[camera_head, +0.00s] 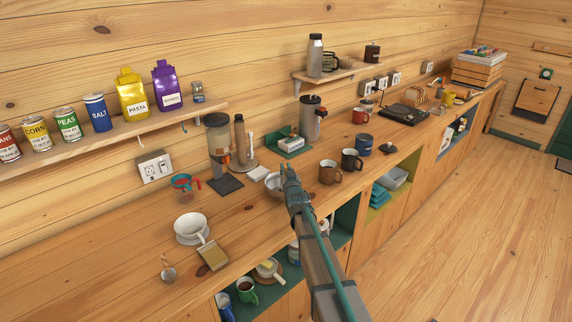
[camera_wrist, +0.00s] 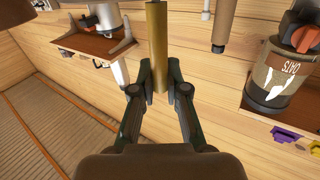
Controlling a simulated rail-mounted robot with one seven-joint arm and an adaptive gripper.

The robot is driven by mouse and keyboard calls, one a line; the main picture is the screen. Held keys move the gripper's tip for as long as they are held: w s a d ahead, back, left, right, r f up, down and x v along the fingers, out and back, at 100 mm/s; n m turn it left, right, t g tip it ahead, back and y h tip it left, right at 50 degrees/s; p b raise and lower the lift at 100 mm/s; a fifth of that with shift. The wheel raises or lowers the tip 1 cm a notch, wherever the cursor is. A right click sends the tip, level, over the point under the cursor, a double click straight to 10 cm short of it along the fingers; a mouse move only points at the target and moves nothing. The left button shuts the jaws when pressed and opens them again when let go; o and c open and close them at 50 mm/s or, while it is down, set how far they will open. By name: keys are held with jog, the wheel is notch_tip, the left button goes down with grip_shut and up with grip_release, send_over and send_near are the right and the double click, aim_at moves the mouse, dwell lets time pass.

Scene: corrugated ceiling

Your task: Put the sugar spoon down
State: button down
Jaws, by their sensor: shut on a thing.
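My gripper (camera_head: 288,172) is above the wooden counter, at the right edge of a small white bowl (camera_head: 273,183), which it partly hides. In the wrist view, the two dark fingers of my gripper (camera_wrist: 160,76) are closed on a slim gold-brown bar, the sugar spoon's handle as far as I can tell (camera_wrist: 157,38). The bar runs up out of the top of that view, and its far end is out of sight. In the head view the held spoon is too small to make out clearly. Whether it touches the counter cannot be told.
A brown mug (camera_head: 329,173) and a dark mug (camera_head: 351,161) stand right of my gripper. Bare counter (camera_head: 120,255) lies at lower left.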

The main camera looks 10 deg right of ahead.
jog(key=shift+f, duration=0.25)
jog(key=c, duration=1.2)
grip_release()
jog(key=shift+r, duration=0.1)
jog(key=shift+r, duration=0.15)
jog(key=s+b, duration=0.4)
jog(key=s, duration=0.8)
